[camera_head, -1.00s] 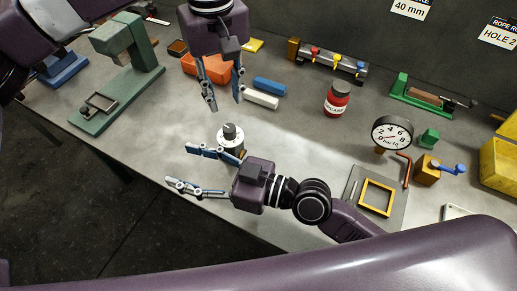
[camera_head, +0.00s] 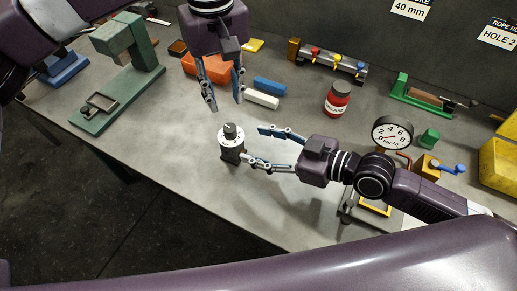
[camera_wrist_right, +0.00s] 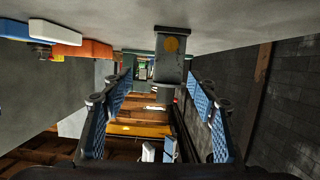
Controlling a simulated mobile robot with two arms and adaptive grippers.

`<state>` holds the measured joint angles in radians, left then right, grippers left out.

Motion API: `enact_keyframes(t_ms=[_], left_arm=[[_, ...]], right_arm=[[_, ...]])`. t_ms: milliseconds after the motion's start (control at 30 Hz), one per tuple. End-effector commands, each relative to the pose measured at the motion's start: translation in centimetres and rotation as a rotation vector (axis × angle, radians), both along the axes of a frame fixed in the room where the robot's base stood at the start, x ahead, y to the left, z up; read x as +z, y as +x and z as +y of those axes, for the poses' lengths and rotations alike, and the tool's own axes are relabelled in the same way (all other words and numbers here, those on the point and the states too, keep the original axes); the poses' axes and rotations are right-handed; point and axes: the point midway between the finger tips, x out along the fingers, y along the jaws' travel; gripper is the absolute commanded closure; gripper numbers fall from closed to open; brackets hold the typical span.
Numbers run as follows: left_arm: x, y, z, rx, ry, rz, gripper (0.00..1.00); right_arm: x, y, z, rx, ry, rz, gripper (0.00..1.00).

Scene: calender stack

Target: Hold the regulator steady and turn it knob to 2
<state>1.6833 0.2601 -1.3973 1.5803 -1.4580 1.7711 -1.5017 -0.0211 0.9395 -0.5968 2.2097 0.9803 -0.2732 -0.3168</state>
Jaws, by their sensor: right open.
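The regulator (camera_head: 232,153) stands upright on the bench, a small grey body with a pale dial and a dark knob (camera_head: 230,131) on top. The dial marks are too small to read. My left gripper (camera_head: 225,102) is above it in the head view, fingers apart and pointing down, empty. My right gripper (camera_head: 254,145) is just right of the regulator, fingers spread and pointing at it, with the lower fingertip close to its body; contact cannot be told.
A white block (camera_head: 262,99), blue block (camera_head: 270,86) and orange box (camera_head: 205,68) lie behind. A red jar (camera_head: 337,98) and pressure gauge (camera_head: 391,133) stand to the right. A green press (camera_head: 128,75) stands left. The bench's front edge is near the regulator.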

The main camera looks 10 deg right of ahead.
Motion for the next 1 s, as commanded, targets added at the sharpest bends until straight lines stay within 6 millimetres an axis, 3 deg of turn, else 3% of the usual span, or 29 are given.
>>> enact_keyframes(t_ms=[167,700,1000], left_arm=[[0.0,0.0,0.0,0.0,0.0,0.0,0.71],[0.0,0.0,0.0,0.0,0.0,0.0,0.71],[0.0,0.0,0.0,0.0,0.0,0.0,0.71]], right_arm=[[-0.9,-0.9,0.9,0.011,0.018,0.038,0.46],[-2.7,2.6,5.6,0.011,0.017,0.037,0.46],[-3.1,3.3,6.6,0.012,0.014,0.037,0.46]])
